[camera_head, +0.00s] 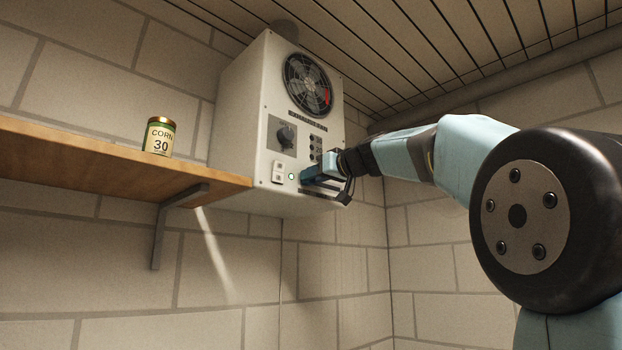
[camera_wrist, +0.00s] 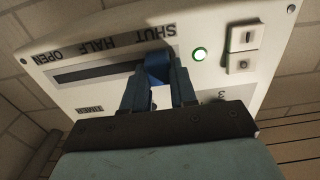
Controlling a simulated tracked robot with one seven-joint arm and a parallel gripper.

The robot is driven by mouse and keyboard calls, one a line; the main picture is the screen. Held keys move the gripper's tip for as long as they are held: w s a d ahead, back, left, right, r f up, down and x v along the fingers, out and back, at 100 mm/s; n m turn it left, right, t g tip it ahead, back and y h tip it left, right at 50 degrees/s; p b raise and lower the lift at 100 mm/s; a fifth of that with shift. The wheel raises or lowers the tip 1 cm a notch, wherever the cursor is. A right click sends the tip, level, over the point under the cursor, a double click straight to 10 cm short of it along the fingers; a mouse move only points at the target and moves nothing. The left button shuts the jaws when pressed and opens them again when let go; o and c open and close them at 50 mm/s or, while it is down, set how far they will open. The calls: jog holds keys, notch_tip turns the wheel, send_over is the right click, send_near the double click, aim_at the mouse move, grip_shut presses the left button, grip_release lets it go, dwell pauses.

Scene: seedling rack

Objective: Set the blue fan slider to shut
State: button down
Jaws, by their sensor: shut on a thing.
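The blue fan slider (camera_wrist: 157,68) sits on the front of the white fan box (camera_head: 240,120). In the wrist view, which shows the panel upside down, its dark slot (camera_wrist: 95,70) runs beside the words SHUT, HALF and OPEN. The slider is at the end of the slot by the word SHUT (camera_wrist: 158,31). My gripper (camera_wrist: 158,80) is shut on the slider, one finger on each side. In the head view my gripper (camera_head: 308,176) reaches the lower front of the box from the right and hides the slider.
A dark knob (camera_head: 286,136) and a fan grille (camera_head: 307,85) are higher up. A wooden shelf (camera_head: 80,160) with a corn can (camera_head: 160,137) is at the left.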

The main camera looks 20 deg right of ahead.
jog(key=shift+a, duration=0.2)
jog(key=c, duration=1.2)
grip_release()
jog(key=o, duration=0.3)
jog(key=v, duration=1.3)
jog(key=shift+s+d, duration=0.2)
jog(key=shift+s, duration=0.1)
